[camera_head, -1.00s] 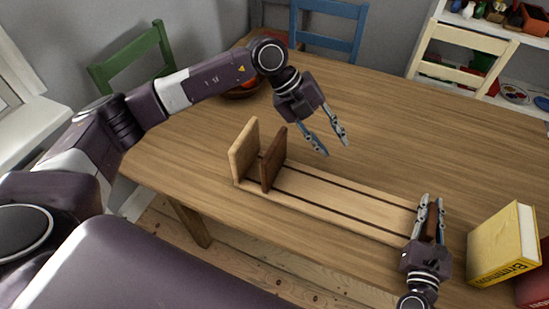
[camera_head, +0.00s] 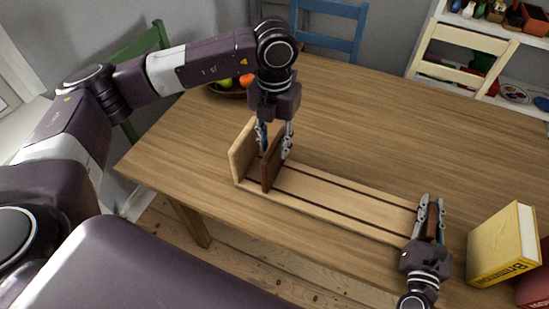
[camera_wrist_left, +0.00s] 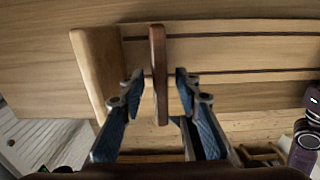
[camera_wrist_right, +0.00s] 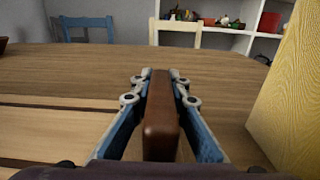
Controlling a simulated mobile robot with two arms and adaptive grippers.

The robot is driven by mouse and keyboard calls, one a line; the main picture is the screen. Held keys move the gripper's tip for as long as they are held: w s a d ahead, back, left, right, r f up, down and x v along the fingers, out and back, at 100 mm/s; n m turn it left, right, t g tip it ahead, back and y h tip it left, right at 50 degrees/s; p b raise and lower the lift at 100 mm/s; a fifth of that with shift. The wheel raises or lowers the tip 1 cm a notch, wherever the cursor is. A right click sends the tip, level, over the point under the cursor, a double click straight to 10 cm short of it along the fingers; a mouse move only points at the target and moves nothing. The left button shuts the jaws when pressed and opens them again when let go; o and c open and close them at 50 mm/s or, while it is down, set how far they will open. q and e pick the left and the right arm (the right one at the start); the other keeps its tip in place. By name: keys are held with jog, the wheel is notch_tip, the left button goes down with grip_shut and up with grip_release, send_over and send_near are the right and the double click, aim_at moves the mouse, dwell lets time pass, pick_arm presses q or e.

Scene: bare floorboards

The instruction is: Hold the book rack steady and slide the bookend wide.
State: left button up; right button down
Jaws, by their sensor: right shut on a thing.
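The book rack (camera_head: 335,198) is a light wooden base with two dark grooves and a light fixed end panel (camera_head: 243,150) at its left end. The dark brown bookend (camera_head: 272,162) stands upright near that panel; it also shows in the left wrist view (camera_wrist_left: 158,75). My left gripper (camera_head: 273,156) is open, its fingers on either side of the bookend with gaps visible in the left wrist view. My right gripper (camera_head: 431,204) is shut on the dark brown end piece (camera_wrist_right: 161,120) at the rack's right end.
A yellow book (camera_head: 503,245) stands right of my right gripper, with a red book (camera_head: 535,285) beside it. A fruit bowl (camera_head: 229,89) sits behind my left arm. The tabletop behind the rack is clear. Chairs stand around the table.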

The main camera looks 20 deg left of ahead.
aim_at(275, 159)
pick_arm(q)
notch_tip(275, 159, down, 6)
jog(key=shift+f, duration=0.1)
jog(key=shift+c, duration=0.2)
grip_shut()
dwell(0.3)
